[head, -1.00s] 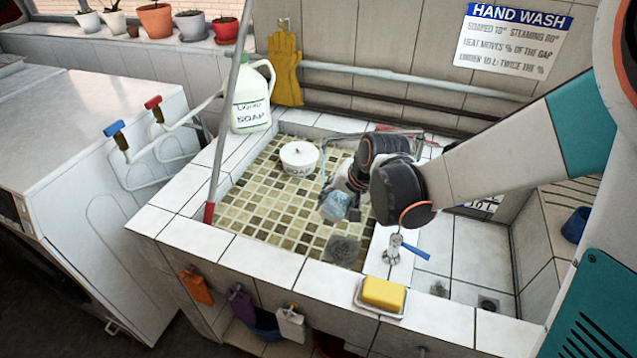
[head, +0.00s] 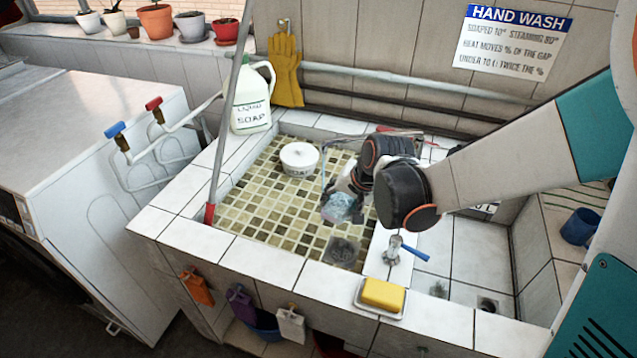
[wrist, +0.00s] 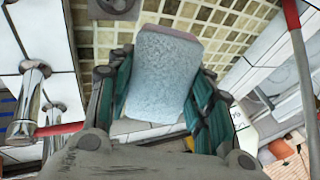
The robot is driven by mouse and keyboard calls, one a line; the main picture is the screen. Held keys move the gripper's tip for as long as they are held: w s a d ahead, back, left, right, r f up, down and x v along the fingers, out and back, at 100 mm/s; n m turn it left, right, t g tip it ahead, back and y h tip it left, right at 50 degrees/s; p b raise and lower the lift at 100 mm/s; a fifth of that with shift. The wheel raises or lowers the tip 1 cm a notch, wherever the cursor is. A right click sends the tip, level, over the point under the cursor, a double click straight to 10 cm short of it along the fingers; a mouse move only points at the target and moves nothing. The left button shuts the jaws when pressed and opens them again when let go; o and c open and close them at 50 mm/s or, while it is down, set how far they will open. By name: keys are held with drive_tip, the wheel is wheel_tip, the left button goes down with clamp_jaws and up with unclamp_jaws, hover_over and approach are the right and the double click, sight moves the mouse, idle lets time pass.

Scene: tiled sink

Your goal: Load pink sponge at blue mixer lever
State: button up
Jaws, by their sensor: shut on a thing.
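My gripper (wrist: 165,100) is shut on a pale blue block with a dull pinkish edge, which looks like a sponge (wrist: 163,75). In the head view the block (head: 338,208) hangs over the tiled basin. No plainly pink sponge shows. A small chrome mixer with a blue lever (head: 415,252) stands on the divider, right of and nearer than the held block. In the wrist view a chrome fitting (wrist: 28,100) and a red lever (wrist: 62,129) show at left. The fingers lie along both sides of the block.
A yellow sponge (head: 383,292) lies in a white dish on the front ledge. A soap jug (head: 251,100) stands at the back left. A grey pole (head: 225,140) rises at left.

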sight(344, 208)
drive_tip(key=shift+s+d+r+p, duration=0.55)
drive_tip(key=shift+s+r+p, duration=0.1)
drive_tip(key=shift+s+r, duration=0.25)
drive_tip(key=shift+s+d+r+p, duration=0.5)
drive_tip(key=shift+s+r+p, duration=0.1)
drive_tip(key=shift+s+r, duration=0.25)
drive_tip(key=shift+s+a+f, duration=0.1)
drive_tip(key=shift+a, duration=0.05)
